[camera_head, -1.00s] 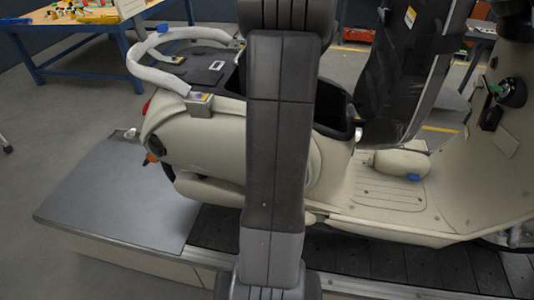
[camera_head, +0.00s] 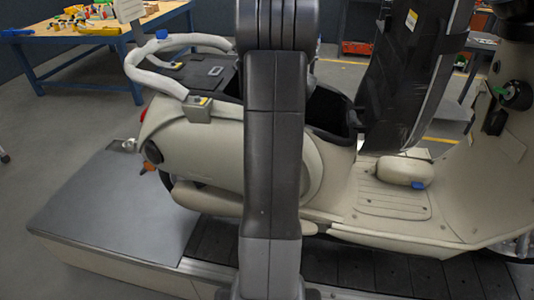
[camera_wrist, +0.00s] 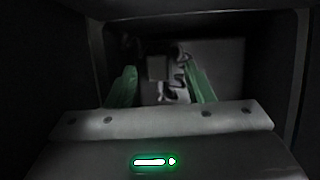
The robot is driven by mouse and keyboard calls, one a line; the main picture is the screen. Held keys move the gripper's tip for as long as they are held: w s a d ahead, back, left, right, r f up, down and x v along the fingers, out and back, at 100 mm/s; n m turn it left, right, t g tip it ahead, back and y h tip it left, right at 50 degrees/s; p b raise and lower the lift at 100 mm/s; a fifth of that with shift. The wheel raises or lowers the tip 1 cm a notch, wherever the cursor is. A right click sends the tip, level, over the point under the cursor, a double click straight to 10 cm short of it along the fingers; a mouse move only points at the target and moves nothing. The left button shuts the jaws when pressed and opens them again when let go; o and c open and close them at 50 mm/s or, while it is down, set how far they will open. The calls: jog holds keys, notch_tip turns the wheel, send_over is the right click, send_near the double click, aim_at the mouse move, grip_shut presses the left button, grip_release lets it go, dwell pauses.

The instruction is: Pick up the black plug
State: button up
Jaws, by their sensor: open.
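My gripper (camera_wrist: 160,72) shows in the wrist view with its two green fingers apart and nothing clearly held between them. A dark, dim space with straight edges surrounds it. Beyond the fingers are a small grey block (camera_wrist: 158,67) and some pale, curled shapes, too dim to name. I cannot make out the black plug for certain in either view. In the head view my arm covers the middle of the picture, and my gripper is not visible there.
A cream scooter (camera_head: 205,140) stands on the dark slat conveyor (camera_head: 375,268), its seat (camera_head: 415,65) raised over an open black under-seat well (camera_head: 328,108). A grey platform (camera_head: 120,205) lies at left. A blue-legged table (camera_head: 105,45) stands behind.

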jog(key=x, duration=0.3)
jog(key=shift+s+f, duration=0.15)
jog(key=shift+f, duration=0.1)
jog(key=shift+c, duration=0.2)
grip_shut()
jog(key=shift+r, duration=0.2)
notch_tip(320, 180, up, 19)
jog(key=p, duration=0.1)
jog(key=shift+p, duration=0.3)
jog(key=shift+r+p, duration=0.35)
jog(key=shift+p, duration=0.05)
